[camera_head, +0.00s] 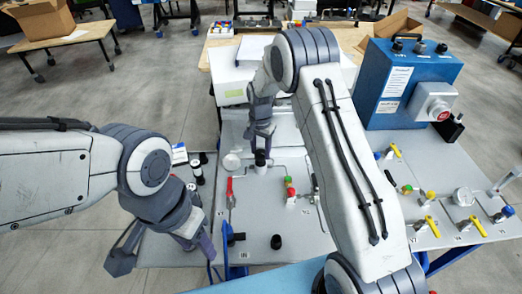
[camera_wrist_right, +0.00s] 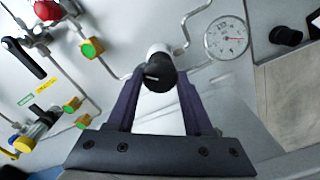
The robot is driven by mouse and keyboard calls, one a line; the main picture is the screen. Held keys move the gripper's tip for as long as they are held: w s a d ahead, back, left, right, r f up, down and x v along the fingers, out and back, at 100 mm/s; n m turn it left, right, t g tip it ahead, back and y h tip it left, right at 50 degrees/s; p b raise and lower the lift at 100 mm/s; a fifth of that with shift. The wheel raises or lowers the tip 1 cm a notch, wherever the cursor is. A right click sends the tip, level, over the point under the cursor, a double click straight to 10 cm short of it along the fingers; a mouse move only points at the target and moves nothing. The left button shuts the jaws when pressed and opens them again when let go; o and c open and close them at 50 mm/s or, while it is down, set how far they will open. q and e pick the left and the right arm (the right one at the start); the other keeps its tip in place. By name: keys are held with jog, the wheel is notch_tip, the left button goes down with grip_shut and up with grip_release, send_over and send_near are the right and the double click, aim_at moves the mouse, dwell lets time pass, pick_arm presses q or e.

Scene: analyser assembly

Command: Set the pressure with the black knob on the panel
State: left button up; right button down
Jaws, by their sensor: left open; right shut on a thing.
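The grey panel (camera_head: 265,205) lies across the table in front of me. The black knob (camera_wrist_right: 158,76) stands on it on a pale collar, and in the head view it is a dark spot (camera_head: 260,158) under the right gripper. My right gripper (camera_head: 261,147) reaches down over it; in the right wrist view its two fingers (camera_wrist_right: 158,88) are shut on the knob's sides. My left gripper (camera_head: 163,253) is open and empty at the panel's left front.
Red-handled (camera_head: 229,186) and yellow-handled valves (camera_head: 431,226) with pipes stand on the panels. Another black knob (camera_head: 276,242) is near the front edge. A blue box (camera_head: 408,85) stands behind to the right. My right arm hides the panel's middle.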

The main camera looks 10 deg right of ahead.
aim_at(261, 152)
jog(key=shift+m, duration=0.6)
jog(key=shift+c, duration=1.5)
grip_release()
notch_tip(261, 152, up, 11)
jog(key=b, duration=0.2)
jog(key=shift+f, duration=0.2)
